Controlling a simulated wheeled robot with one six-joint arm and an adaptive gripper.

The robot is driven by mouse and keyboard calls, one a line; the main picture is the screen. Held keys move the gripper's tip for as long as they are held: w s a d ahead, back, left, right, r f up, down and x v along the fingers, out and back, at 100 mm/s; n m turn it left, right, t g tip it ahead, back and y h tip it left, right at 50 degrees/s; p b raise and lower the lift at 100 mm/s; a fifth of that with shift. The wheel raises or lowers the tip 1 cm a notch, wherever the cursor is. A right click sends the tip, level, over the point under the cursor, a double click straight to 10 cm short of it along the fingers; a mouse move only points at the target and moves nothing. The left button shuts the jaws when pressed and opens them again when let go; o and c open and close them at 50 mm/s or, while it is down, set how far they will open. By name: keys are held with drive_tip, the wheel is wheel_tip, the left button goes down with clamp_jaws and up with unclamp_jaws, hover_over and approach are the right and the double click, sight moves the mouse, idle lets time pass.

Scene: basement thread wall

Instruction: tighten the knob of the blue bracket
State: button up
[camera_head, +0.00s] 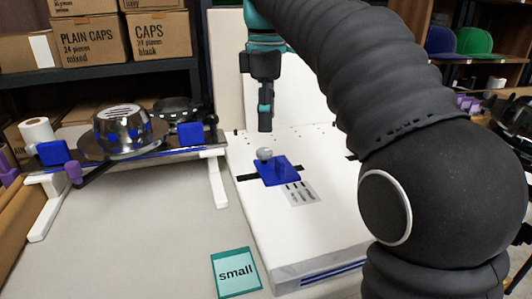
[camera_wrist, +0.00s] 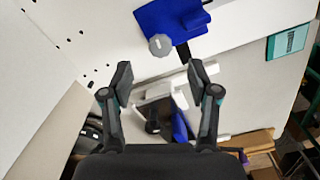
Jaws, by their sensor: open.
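The blue bracket (camera_head: 281,175) sits on the white board (camera_head: 330,160), with a black strip showing at its sides. Its round grey knob (camera_head: 264,154) is at the bracket's far left corner. My gripper (camera_head: 265,125) hangs above the knob, pointing down and apart from it. In the wrist view, the blue bracket (camera_wrist: 168,18) is at the top and the grey knob (camera_wrist: 160,45) shows ahead of the fingertips. My gripper (camera_wrist: 160,78) is open there, with nothing between its two fingers.
A printed label (camera_head: 300,193) lies in front of the bracket. A teal card reading "small" (camera_head: 235,272) lies on the table. A white-legged rack (camera_head: 217,180) with a shiny metal bowl (camera_head: 125,128) stands at the left. Cardboard boxes (camera_head: 92,38) fill the shelf behind.

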sight(266, 151)
wheel_tip(266, 151, down, 7)
drive_tip(key=shift+r+b, duration=0.1)
drive_tip(key=shift+b, duration=0.95)
drive_tip(key=shift+c, duration=0.2)
clamp_jaws()
